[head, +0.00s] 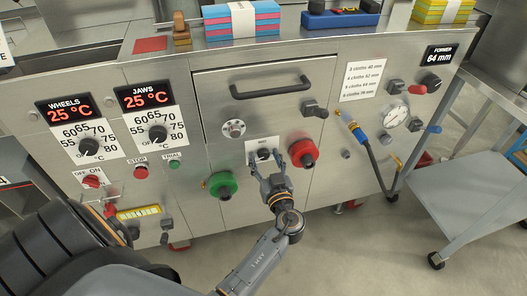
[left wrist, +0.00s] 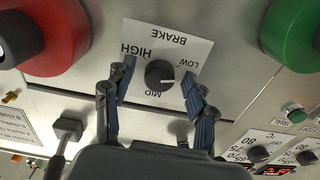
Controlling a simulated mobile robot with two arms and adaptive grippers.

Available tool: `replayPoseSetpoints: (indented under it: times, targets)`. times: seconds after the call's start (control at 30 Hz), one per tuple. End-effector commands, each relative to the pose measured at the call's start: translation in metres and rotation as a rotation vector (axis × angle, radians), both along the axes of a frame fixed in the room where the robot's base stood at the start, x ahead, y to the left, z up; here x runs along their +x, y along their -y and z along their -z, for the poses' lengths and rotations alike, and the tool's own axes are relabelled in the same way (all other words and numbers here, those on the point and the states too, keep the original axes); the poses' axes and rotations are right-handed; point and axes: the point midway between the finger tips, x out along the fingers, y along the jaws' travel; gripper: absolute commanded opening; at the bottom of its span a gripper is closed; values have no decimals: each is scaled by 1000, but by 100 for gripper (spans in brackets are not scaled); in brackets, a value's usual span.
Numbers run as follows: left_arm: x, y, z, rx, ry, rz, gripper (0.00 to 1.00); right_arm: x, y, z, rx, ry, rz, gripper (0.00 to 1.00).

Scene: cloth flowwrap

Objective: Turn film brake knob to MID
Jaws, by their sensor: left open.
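The film brake knob (left wrist: 159,74) is a small dark dial on a white plate marked BRAKE, with LOW, MID and HIGH, upside down in the left wrist view. Its white pointer mark points to the right in that view, toward the LOW side rather than straight at MID. In the head view the knob (head: 263,153) is on the machine front, under the drawer. My left gripper (head: 265,160) is open in front of it. In the left wrist view its fingers (left wrist: 159,70) stand on both sides of the knob, with gaps visible. My right gripper is not in view.
A red knob (head: 303,151) sits close right of the brake plate and a green knob (head: 222,185) lower left. A drawer handle (head: 270,88) sticks out above. A hose (head: 372,160) and gauge (head: 395,117) are further right. A grey cart (head: 465,192) stands at right.

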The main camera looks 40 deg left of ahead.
Motion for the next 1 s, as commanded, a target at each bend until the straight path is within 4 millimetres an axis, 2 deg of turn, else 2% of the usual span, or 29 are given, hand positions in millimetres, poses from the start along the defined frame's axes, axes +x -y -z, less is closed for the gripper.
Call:
replayPoseSetpoints:
  times: [0.27, 0.37, 0.53, 0.57, 0.87, 1.0]
  targets:
    - [0, 1, 0, -1, -1, 0, 56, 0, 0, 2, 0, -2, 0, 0]
    - [0, 1, 0, 0, 0, 0, 40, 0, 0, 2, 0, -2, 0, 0]
    - [0, 1, 0, 0, 0, 0, 5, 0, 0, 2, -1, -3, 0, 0]
    - [0, 0, 0, 0, 0, 0, 2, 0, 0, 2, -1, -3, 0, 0]
    - [0, 0, 0, 22, -24, 0, 2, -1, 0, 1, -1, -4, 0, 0]
    - [0, 0, 1, 61, -70, 1, 2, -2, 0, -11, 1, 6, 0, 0]
